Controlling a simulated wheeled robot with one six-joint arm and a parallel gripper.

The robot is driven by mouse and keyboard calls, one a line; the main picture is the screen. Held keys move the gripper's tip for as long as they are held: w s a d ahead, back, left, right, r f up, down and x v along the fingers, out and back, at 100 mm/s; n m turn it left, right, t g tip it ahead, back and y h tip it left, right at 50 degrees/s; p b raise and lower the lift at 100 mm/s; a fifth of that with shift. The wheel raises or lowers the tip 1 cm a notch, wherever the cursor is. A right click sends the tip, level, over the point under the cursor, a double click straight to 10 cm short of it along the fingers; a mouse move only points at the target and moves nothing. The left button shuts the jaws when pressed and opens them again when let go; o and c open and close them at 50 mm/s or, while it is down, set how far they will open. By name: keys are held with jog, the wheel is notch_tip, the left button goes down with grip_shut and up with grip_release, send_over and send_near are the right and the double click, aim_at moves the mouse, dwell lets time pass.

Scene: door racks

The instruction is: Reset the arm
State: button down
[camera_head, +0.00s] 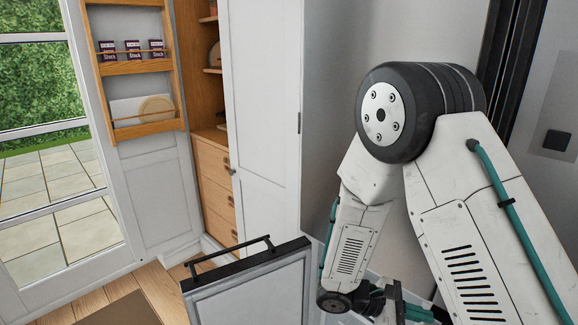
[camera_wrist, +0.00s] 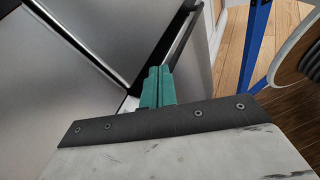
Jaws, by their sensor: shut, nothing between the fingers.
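My arm fills the right side of the head view, folded at a black joint, with its forearm pointing down. My gripper (camera_wrist: 158,86) shows in the wrist view as two teal fingers pressed together, with nothing between them. In the head view only a bit of the teal gripper (camera_head: 418,313) shows at the bottom edge; its fingertips are not clear there. In the wrist view the fingers are in front of grey metallic panels (camera_wrist: 95,35) and near a dark bar; I cannot tell whether they touch.
A white panel with a black bar handle (camera_head: 228,257) stands at the bottom centre, left of my forearm. An open cabinet door with wooden racks (camera_head: 133,69) holds small boxes and a round board. Wooden drawers (camera_head: 215,190) are behind it. A blue post (camera_wrist: 256,45) stands at the right in the wrist view.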

jog(key=s+a+r+m+t+y, duration=0.1)
jog(key=s+r+m+t+y, duration=0.1)
jog(key=s+r+m+y, duration=0.5)
jog(key=s+a+r+m+t+y, duration=0.1)
jog(key=s+a+r+m+y, duration=0.1)
jog(key=s+r+m+y, duration=0.4)
jog(key=s+r+y, duration=0.1)
jog(key=s+r, duration=0.4)
jog(key=r, duration=0.6)
jog(key=shift+r+m+t+y, duration=0.3)
jog(key=shift+r+m+t, duration=0.05)
jog(key=shift+m+t, duration=0.05)
